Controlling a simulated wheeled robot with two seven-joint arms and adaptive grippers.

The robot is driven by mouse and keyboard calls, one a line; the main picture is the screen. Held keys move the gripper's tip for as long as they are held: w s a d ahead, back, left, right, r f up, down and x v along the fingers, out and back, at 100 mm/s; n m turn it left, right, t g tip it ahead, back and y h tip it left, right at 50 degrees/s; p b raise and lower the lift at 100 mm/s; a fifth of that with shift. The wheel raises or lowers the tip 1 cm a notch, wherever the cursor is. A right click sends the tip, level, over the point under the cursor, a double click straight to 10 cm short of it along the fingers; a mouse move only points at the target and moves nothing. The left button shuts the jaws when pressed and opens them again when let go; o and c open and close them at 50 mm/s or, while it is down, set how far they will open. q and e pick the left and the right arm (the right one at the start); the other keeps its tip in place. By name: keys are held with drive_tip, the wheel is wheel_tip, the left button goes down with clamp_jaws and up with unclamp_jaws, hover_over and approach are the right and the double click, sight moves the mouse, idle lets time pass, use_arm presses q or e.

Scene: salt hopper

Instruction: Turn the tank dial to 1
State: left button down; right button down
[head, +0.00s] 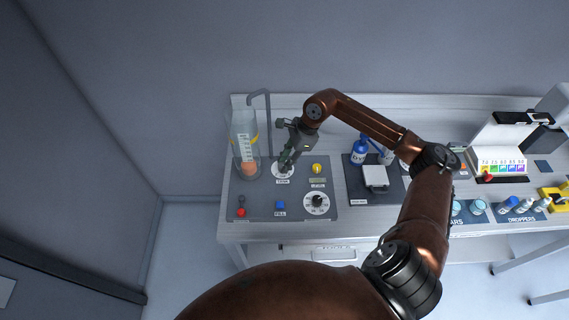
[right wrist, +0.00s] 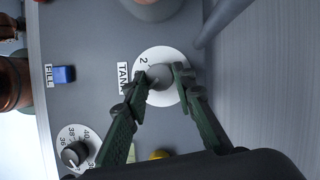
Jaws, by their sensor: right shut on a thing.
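The tank dial (head: 277,171) is a white disc with a grey knob on the grey panel, and a TANK label lies beside it. In the right wrist view, the dial (right wrist: 160,54) shows a "2" near its edge; its other marks are hidden or unclear, so I cannot tell the setting. My right gripper (head: 286,166) reaches down onto the dial. In the right wrist view, my right gripper (right wrist: 160,77) has its green fingers on both sides of the grey knob, shut on it. My left gripper is not in view.
A clear cylinder tank (head: 243,140) stands just left of the dial. A yellow knob (head: 317,168), blue FILL button (head: 280,205), red lever (head: 241,212) and second numbered dial (head: 317,203) share the panel. Bottles (head: 358,151) stand to the right.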

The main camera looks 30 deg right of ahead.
idle(0.4)
drive_tip(key=c, duration=1.6)
unclamp_jaws()
drive_tip(key=shift+r, duration=0.15)
drive_tip(key=v, duration=1.1)
drive_tip(key=shift+r, duration=0.35)
drive_tip(key=shift+d, duration=0.1)
